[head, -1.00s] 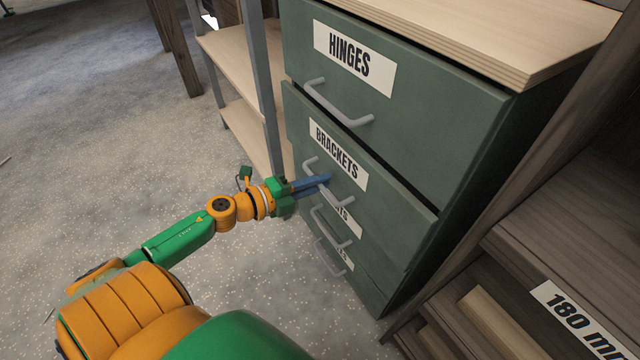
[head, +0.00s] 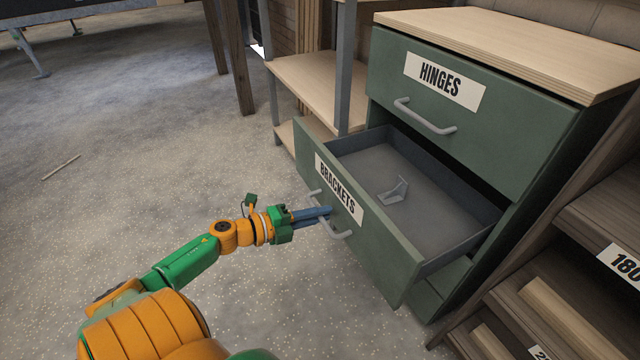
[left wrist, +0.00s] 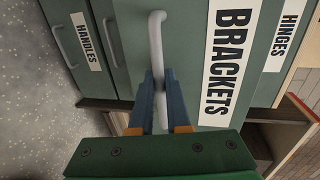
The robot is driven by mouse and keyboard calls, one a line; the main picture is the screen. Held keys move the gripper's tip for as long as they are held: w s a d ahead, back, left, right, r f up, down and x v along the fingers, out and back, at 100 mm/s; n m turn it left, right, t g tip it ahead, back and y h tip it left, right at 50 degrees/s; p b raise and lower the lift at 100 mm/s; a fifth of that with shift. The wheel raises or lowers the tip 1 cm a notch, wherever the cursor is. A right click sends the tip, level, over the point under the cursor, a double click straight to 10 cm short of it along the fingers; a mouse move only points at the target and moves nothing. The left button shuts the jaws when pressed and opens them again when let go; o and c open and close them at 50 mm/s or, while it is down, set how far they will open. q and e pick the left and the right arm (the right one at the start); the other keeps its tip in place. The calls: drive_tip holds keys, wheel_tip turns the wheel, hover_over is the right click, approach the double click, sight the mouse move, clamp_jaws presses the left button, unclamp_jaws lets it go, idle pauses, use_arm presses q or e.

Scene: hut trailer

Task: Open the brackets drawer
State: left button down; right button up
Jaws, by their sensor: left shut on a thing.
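The green brackets drawer (head: 385,250) stands well out of the cabinet in the head view, with its grey inside showing. A grey metal bracket (head: 393,190) lies in it. My left gripper (head: 328,211) is at the drawer's front, its blue fingers shut on the grey bar handle (head: 338,232). In the left wrist view the fingers (left wrist: 160,100) close around the handle (left wrist: 156,45), beside the BRACKETS label (left wrist: 228,65). My right gripper is in neither view.
The hinges drawer (head: 500,115) above is shut. A wooden shelf unit (head: 310,80) stands to the left of the cabinet. Dark wooden racks (head: 560,250) stand close at the right. The floor (head: 130,170) at the left is mostly clear.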

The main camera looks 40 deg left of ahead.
use_arm(q)
drive_tip(key=shift+s+a, duration=0.2)
drive_tip(key=shift+s, duration=0.15)
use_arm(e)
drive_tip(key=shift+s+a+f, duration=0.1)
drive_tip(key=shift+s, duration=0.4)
use_arm(q)
drive_tip(key=c, duration=0.9)
unclamp_jaws()
drive_tip(key=p+v, duration=0.2)
drive_tip(key=v, duration=0.5)
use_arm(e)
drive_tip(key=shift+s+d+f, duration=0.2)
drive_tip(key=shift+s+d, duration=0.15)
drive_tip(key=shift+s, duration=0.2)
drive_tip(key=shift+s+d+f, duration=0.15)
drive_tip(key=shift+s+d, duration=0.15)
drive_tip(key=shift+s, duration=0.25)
